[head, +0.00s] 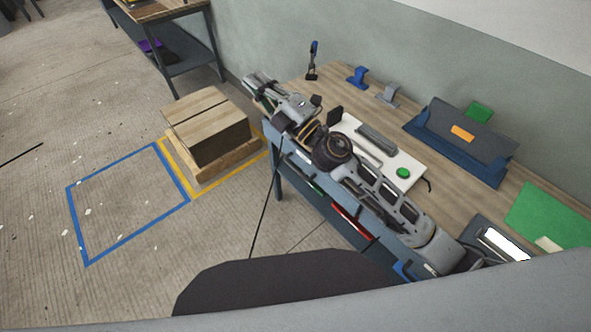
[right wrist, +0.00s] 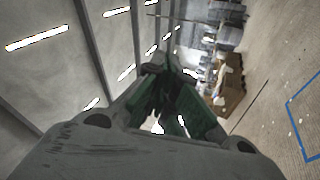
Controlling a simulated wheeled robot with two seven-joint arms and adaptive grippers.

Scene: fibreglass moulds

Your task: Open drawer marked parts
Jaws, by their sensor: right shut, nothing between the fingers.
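The workbench (head: 330,90) has a row of drawers (head: 318,187) along its front edge, partly hidden behind my right arm. Red and green show along that front. No marking can be read, so I cannot tell which drawer is marked parts or whether any is open. My right gripper (head: 254,82) is shut and empty, out past the bench's far left end, apart from the drawers. In the right wrist view its dark green fingers (right wrist: 172,85) point away from the bench, towards the ceiling and distant boxes. My left gripper is not in view.
A white board (head: 395,165) with a green button, blue and grey brackets (head: 358,77), and a blue holder (head: 455,160) stand on the bench. The floor inside the blue outline (head: 125,200) is clear.

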